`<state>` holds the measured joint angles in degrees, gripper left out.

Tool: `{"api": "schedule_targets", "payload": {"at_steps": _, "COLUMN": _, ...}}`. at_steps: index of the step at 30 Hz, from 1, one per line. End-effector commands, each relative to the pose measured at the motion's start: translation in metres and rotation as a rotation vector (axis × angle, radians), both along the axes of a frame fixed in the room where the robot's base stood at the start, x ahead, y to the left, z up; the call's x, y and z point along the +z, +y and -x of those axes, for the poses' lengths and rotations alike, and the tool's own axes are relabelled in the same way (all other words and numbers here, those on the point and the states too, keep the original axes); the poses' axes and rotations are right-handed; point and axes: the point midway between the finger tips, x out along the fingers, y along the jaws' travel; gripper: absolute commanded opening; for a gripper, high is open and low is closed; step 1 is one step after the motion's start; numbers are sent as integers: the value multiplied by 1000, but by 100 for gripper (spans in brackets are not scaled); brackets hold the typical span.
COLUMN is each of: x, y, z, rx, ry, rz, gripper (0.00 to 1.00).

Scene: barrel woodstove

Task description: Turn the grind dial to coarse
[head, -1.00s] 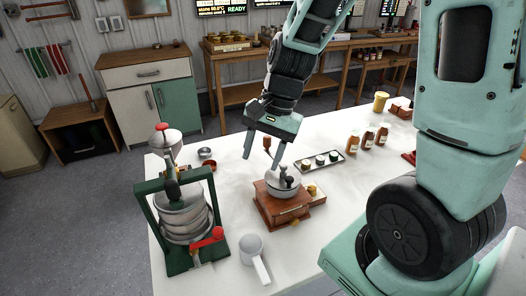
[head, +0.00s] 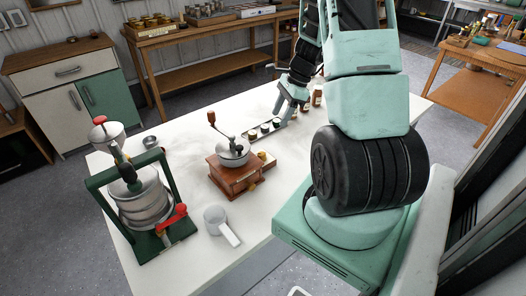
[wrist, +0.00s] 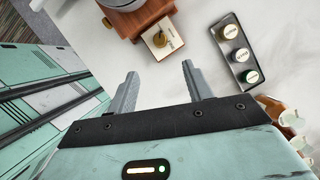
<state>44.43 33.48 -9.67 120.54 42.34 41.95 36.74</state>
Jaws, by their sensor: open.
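The grinder (head: 235,178) is a wooden box with a metal dome, a crank with a wooden handle and a black knob on top. It stands upright on the white table. A separate grind dial cannot be made out clearly. In the wrist view, only part of the grinder's wooden base (wrist: 135,18) shows, at the top edge, with a brass piece (wrist: 168,41) beside it. My gripper (wrist: 158,78) is open and empty, with bare table between its fingers. In the head view, my gripper (head: 284,112) is right of the grinder, near the tray, touching nothing visible.
A dark tray (wrist: 232,50) holds three labelled round pieces. Amber bottles (head: 317,97) stand behind my arm. A green-framed press (head: 148,203) stands left of the grinder, and a white handled cup (head: 215,218) stands in front. Table between grinder and tray is mostly clear.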

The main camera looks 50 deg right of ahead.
Motion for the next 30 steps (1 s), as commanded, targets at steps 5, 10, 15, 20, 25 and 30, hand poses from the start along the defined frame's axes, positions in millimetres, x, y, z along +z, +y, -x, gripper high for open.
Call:
{"api": "schedule_targets", "payload": {"at_steps": 5, "x": -34, "y": 13, "z": -7, "rx": 0, "ry": 4, "rz": -5, "gripper": 51}}
{"api": "schedule_targets", "payload": {"at_steps": 10, "x": -67, "y": 24, "z": -15, "rx": 2, "ry": 3, "rz": -5, "gripper": 51}}
{"api": "schedule_targets", "payload": {"at_steps": 15, "x": -99, "y": 35, "z": -23, "rx": 2, "ry": 3, "rz": -4, "gripper": 51}}
{"api": "schedule_targets", "payload": {"at_steps": 20, "x": -123, "y": 43, "z": -29, "rx": 2, "ry": 2, "rz": -3, "gripper": 51}}
{"api": "schedule_targets", "payload": {"at_steps": 25, "x": -136, "y": 47, "z": -33, "rx": 1, "ry": 0, "rz": 0, "gripper": 51}}
{"api": "schedule_targets", "payload": {"at_steps": 30, "x": -140, "y": 48, "z": -34, "rx": 3, "ry": 0, "rz": 1, "gripper": 51}}
